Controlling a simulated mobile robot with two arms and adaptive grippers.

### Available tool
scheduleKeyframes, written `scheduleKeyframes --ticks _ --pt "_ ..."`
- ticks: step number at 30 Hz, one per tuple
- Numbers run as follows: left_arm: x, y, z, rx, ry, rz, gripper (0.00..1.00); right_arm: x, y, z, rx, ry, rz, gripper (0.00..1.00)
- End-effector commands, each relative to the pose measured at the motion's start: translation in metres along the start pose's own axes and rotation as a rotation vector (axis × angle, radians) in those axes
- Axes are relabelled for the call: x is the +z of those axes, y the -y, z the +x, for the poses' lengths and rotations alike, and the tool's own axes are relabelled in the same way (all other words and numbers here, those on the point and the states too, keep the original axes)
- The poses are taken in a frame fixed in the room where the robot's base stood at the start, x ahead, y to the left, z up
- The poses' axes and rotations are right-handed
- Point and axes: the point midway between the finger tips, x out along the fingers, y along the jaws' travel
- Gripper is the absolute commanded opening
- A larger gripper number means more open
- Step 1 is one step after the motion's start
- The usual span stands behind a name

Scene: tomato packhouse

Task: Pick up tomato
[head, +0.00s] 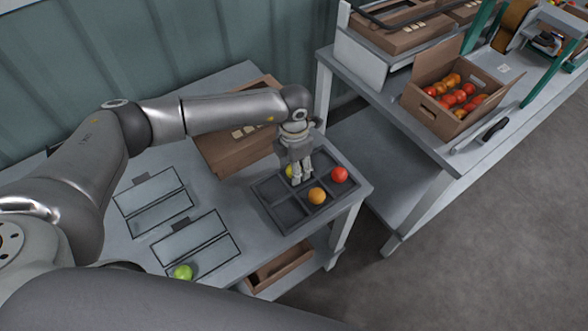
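A dark divided tray (272,212) lies on the grey table. A red tomato (340,174) sits in its far right compartment and an orange tomato (317,196) in a near compartment. A yellow-green tomato (290,172) is at the tray's far side, partly hidden by my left gripper (301,182). That gripper points down over the tray, close beside the yellow-green tomato. Its fingers are too small to tell whether they are open or touching it. My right gripper is out of view.
Two framed panels, the far one (158,212) and the near one (200,243), lie left of the tray. A cardboard box (222,152) stands behind it. On the right bench (375,85) is an open carton (437,116) of red and orange tomatoes. A box sits on the lower shelf.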

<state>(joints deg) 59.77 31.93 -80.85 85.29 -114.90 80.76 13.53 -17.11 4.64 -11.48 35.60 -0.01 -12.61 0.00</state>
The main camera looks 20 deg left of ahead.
Motion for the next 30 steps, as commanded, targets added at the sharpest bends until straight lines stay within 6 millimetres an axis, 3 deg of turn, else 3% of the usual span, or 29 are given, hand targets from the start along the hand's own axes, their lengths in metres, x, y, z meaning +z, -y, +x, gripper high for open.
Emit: scheduleKeyframes --ticks 4,17,24,30 --pt "0.000 0.000 0.000 0.000 0.000 0.000 0.26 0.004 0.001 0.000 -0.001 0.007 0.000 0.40" --pt "0.000 0.000 -0.005 0.000 0.001 0.000 0.26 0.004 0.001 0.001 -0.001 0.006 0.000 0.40" --pt "0.000 0.001 -0.034 0.001 0.003 0.001 0.26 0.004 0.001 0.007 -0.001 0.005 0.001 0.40" --pt "-0.020 0.024 -0.067 0.001 0.005 0.004 0.26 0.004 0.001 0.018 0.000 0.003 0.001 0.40"
